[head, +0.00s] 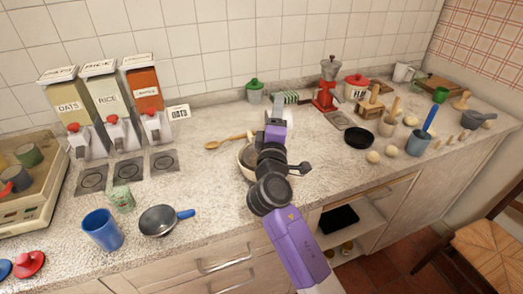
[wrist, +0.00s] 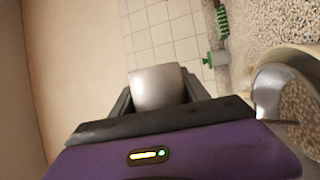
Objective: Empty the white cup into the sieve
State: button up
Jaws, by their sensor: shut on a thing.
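My gripper (head: 277,127) is shut on a pale white cup (wrist: 157,88), held above the counter near a cream bowl (head: 243,163). In the head view my arm hides most of the cup and part of the bowl. The wrist view is rolled, with the counter to the right, so the cup seems tipped over; its contents are hidden. Beside it in the wrist view, a shiny metal rim (wrist: 268,82) surrounds speckled matter at the bowl, probably the sieve; I cannot tell for sure. A grey round vessel with a blue handle (head: 165,220) lies front left.
A wooden spoon (head: 228,141) lies behind the bowl. A blue cup (head: 102,230) and a green cup (head: 122,198) stand left. Dispensers (head: 105,100) line the back left. Counter front centre is clear.

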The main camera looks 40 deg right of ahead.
aim_at(269, 111)
jog(key=shift+w+a+r+n+t+y, duration=0.2)
jog(key=shift+n+t, duration=0.25)
jog(key=shift+n, duration=0.55)
jog(key=shift+w+a+r+n+t+y, duration=0.15)
jog(key=shift+a+n+t, duration=0.2)
jog(key=shift+n, duration=0.65)
jog(key=shift+w+a+r+n+t+y, duration=0.15)
jog(key=shift+n+t, duration=0.35)
jog(key=shift+n, duration=0.5)
dwell(0.4)
jog(key=shift+a+r+n+t+p, duration=0.2)
jog(key=shift+r+n, duration=0.15)
jog(key=shift+n, duration=0.15)
jog(key=shift+a+r+n+t+p, duration=0.1)
jog(key=shift+r+n+p, duration=0.15)
jog(key=shift+n, duration=0.25)
jog(key=shift+r, duration=0.15)
